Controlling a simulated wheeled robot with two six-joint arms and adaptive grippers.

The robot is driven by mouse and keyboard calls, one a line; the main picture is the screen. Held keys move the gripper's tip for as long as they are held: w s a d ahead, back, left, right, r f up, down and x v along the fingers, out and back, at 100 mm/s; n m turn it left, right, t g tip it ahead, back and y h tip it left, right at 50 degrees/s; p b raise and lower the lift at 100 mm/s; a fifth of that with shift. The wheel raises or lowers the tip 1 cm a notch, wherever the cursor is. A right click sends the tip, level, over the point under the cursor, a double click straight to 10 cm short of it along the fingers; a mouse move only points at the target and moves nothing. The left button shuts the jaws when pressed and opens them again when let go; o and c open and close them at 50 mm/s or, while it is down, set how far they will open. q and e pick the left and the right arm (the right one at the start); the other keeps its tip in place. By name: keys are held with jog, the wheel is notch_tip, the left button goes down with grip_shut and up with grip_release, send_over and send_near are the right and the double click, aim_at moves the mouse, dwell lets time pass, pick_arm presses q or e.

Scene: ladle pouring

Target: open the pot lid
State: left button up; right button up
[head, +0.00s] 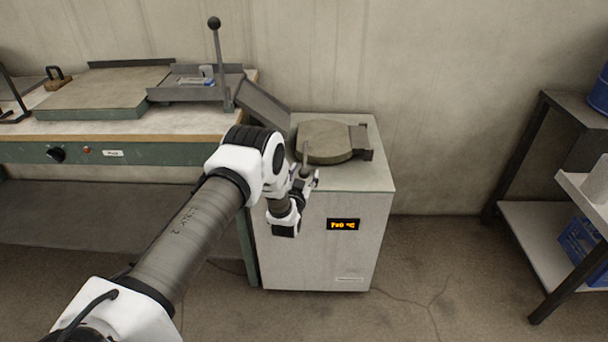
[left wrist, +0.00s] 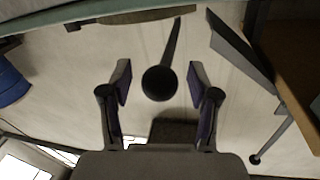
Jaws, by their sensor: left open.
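The round grey-brown lid (head: 327,141) lies flat on top of the white furnace-like pot housing (head: 334,207). A handle rod (head: 305,156) rises from its left front side toward my gripper. In the left wrist view the handle ends in a dark round knob (left wrist: 160,84), and the edge of the lid (left wrist: 135,18) shows at the top. My left gripper (head: 306,180) is at the housing's front top edge. Its open fingers stand on either side of the knob, with a visible gap on both sides. How deep the knob sits between them is unclear. My right gripper is not in view.
A workbench (head: 75,151) with a flat plate and an upright ball-ended lever (head: 217,60) stands at the left. A sloping metal chute (head: 264,107) runs from it toward the housing. A shelf rack (head: 541,215) stands at the right. Floor between housing and rack is clear.

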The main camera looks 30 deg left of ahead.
pick_arm(q)
jog(key=shift+c, duration=0.3)
grip_shut()
jog(key=shift+r, duration=0.1)
